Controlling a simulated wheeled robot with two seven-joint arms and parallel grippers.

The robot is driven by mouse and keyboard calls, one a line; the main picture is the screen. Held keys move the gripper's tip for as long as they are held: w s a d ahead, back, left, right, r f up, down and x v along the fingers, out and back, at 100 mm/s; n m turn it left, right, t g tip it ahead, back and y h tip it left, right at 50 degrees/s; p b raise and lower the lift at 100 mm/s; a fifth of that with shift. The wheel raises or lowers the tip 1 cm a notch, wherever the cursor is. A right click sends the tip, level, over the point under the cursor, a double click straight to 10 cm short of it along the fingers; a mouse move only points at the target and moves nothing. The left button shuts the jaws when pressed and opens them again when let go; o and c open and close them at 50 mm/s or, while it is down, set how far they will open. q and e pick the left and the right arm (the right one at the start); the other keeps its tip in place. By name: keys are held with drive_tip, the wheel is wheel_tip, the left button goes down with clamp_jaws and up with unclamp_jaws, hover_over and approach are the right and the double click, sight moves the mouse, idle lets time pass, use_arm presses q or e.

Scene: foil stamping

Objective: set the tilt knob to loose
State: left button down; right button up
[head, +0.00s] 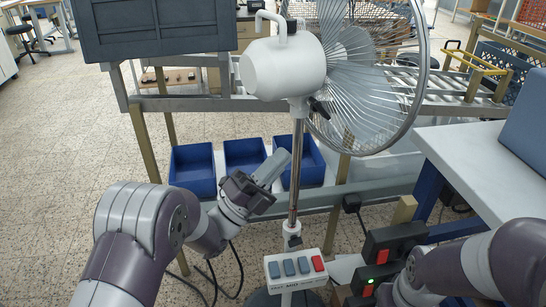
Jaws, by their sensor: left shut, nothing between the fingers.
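A standing fan with a pale housing (284,68) and a wire cage (375,95) stands ahead of me on a metal pole (297,165). The dark tilt knob (319,108) sticks out to the right at the neck under the housing. Its exact setting cannot be told from here. My left gripper (280,160) is shut and empty. It is left of the pole, below the knob and apart from it in the picture. My right arm comes in at the lower right; its fingers do not show.
A button box (295,270) with blue and red buttons sits low on the pole. Blue bins (193,168) stand behind on a rack. Dark boxes with red switches (395,241) are at lower right, beside a white table (480,165). Floor at left is clear.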

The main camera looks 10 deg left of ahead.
sight(322, 116)
use_arm(q)
drive_tip(key=x, duration=0.9)
drive_tip(key=shift+w+d+f+p, duration=0.15)
drive_tip(key=shift+w+d+p, duration=0.05)
drive_tip(key=shift+w+p, duration=0.1)
drive_tip(key=shift+s, duration=0.1)
use_arm(e)
drive_tip(key=shift+w+d+r, duration=0.15)
drive_tip(key=shift+w+r, duration=0.05)
